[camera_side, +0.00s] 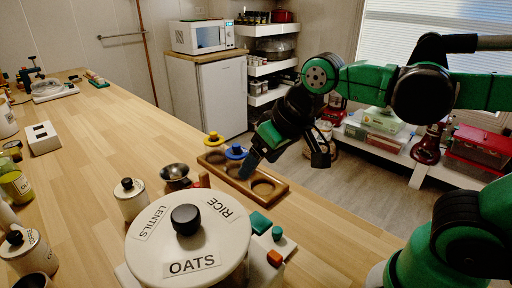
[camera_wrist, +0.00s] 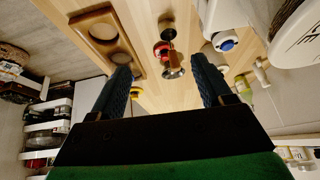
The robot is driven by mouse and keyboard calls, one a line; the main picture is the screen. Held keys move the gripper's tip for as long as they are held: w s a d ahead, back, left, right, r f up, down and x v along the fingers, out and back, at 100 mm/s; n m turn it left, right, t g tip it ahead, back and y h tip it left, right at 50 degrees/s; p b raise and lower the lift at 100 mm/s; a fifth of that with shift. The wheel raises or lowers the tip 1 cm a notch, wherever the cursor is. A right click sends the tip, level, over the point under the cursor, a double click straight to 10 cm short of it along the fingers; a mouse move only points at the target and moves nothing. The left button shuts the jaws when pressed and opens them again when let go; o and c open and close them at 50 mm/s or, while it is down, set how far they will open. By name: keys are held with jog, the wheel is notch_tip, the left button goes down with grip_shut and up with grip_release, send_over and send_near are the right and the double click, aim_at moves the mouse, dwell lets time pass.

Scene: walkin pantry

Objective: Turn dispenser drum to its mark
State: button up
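The dispenser drum (camera_side: 160,228) is a wide white round body with a black knob (camera_side: 186,219) on top. Its labels read LENTILS at the upper left, RICE at the upper right and OATS at the front. Part of its white rim (camera_wrist: 300,40) shows at the top right of the wrist view. An orange block (camera_side: 275,258) sits beside its right side; I cannot tell whether it is the mark. My gripper (camera_side: 283,166) is open and empty, above and behind the drum, near the wooden tray. Its two fingers stand wide apart in the wrist view (camera_wrist: 163,75), touching nothing visible.

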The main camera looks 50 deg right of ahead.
aim_at(185, 213)
jog(key=s+a+r+g, duration=0.1)
jog(key=a+r+g, duration=0.1)
jog(key=a, duration=0.3)
jog(key=a+r+g, duration=0.1)
jog(key=a+r, duration=0.2)
jog(key=a, duration=0.2)
jog(key=s+a+r+g, duration=0.1)
jog(key=a+r+g, duration=0.1)
jog(key=a, duration=0.3)
jog(key=shift+s+a+r+g+h, duration=0.15)
jog(key=shift+r+h, duration=0.05)
jog(key=shift+r, duration=0.2)
jog(key=shift+s+a+r+g+h, duration=0.1)
jog(key=shift+s+r+g+h, duration=0.1)
jog(key=shift+r, duration=0.2)
jog(key=shift+a+f, duration=0.1)
jog(key=shift+f, duration=2.6)
grip_shut()
